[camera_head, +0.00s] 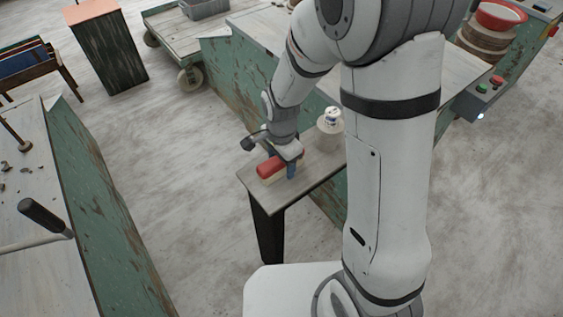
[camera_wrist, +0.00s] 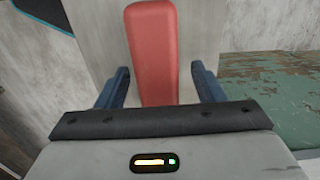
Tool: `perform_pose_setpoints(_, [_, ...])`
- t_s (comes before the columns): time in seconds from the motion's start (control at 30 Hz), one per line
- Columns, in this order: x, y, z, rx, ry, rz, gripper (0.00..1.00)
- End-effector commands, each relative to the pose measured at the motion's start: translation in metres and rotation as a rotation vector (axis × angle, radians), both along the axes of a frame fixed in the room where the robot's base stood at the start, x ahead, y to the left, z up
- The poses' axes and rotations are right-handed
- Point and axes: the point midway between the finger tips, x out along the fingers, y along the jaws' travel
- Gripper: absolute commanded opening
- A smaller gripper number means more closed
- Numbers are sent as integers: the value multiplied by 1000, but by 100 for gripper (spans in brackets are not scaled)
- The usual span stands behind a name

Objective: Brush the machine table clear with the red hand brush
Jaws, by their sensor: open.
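The red hand brush (camera_head: 269,167) lies on a small grey side table (camera_head: 318,164) with dark legs. Its red handle (camera_wrist: 153,50) runs up the middle of the wrist view, between my two blue fingers. My gripper (camera_wrist: 159,88) is open around the brush, with a gap showing on each side of the handle. In the head view my gripper (camera_head: 291,167) is low over the side table at the brush. A machine table (camera_head: 22,222) at the left has dark scattered bits (camera_head: 26,170) on its pale top.
A pale pot with a white top (camera_head: 331,121) stands on the side table near my wrist. A green-sided bench (camera_head: 237,84) is close behind. A black-handled lever (camera_head: 45,217) sticks out over the left table. Open floor (camera_head: 178,170) lies between.

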Motion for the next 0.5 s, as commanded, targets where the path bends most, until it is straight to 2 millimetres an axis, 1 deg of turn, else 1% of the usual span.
perform_pose_setpoints(0.13, [0, 0, 0, 0, 0, 1, 62])
perform_pose_setpoints(0.17, [0, 0, 0, 0, 0, 1, 60])
perform_pose_setpoints(0.5, [0, 1, 0, 0, 0, 2, 32])
